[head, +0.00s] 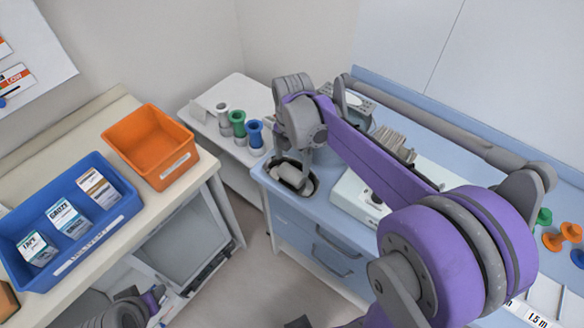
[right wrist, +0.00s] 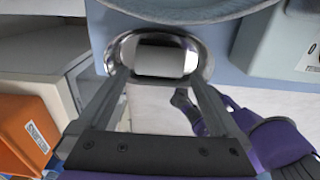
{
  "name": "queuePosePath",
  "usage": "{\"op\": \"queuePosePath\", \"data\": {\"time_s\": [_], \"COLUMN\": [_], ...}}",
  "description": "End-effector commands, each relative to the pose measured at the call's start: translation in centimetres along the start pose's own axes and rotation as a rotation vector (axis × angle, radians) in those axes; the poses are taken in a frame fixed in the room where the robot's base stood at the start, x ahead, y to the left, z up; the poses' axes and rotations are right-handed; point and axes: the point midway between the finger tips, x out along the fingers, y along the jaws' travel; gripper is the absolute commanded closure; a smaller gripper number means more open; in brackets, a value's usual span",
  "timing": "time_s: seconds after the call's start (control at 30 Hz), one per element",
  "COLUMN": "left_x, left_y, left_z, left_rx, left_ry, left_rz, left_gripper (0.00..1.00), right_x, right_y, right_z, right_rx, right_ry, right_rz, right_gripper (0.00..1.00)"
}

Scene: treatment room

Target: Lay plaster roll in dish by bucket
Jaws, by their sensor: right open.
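The plaster roll (right wrist: 160,61) is a pale whitish cylinder. It lies on its side inside the shiny metal dish (right wrist: 204,66), at the near left corner of the blue counter; in the head view the dish rim (head: 315,186) shows around the roll (head: 291,175). My right gripper (right wrist: 160,78) is open, its two fingers pointing at the dish, one toward each end of the roll. In the head view the right gripper (head: 298,162) is just above the dish and partly covers it. The grey bucket (right wrist: 190,10) stands right behind the dish, mostly hidden by my arm in the head view.
A white side table holds several coloured spools, including a green one (head: 238,123). An orange bin (head: 150,146) and a blue bin (head: 75,222) of boxes stand on the left counter. A pale box-like device (head: 357,195) sits right of the dish. My purple right arm crosses the blue counter.

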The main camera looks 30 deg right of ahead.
Motion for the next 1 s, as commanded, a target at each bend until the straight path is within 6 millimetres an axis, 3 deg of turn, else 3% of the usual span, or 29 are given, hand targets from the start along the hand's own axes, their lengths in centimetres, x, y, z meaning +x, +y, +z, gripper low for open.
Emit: {"op": "queuePosePath", "data": {"time_s": [0.2, 0.47, 0.67, 1.0], "left_x": [-0.3, -0.4, -0.4, -0.4], "left_y": [0.0, 0.0, 0.0, 0.0], "left_z": [-0.4, -0.5, -0.5, -0.5], "left_rx": [0.0, 0.0, 0.0, 0.0], "left_ry": [0.004, 0.005, 0.005, 0.005], "left_rz": [0.0, 0.0, 0.0, 0.0], "left_gripper": [0.5, 0.5, 0.5, 0.5], "right_x": [-4.2, -5.9, -5.0, -1.0], "right_y": [0.0, -0.4, -2.7, -8.1], "right_z": [0.0, -0.5, -3.7, -9.8], "right_rx": [0.0, 0.059, 0.463, 1.412], "right_ry": [0.0, -0.008, -0.034, 0.109], "right_rz": [0.0, 0.013, 0.115, 0.382], "right_gripper": [0.0, 0.0, 0.0, 0.0]}}
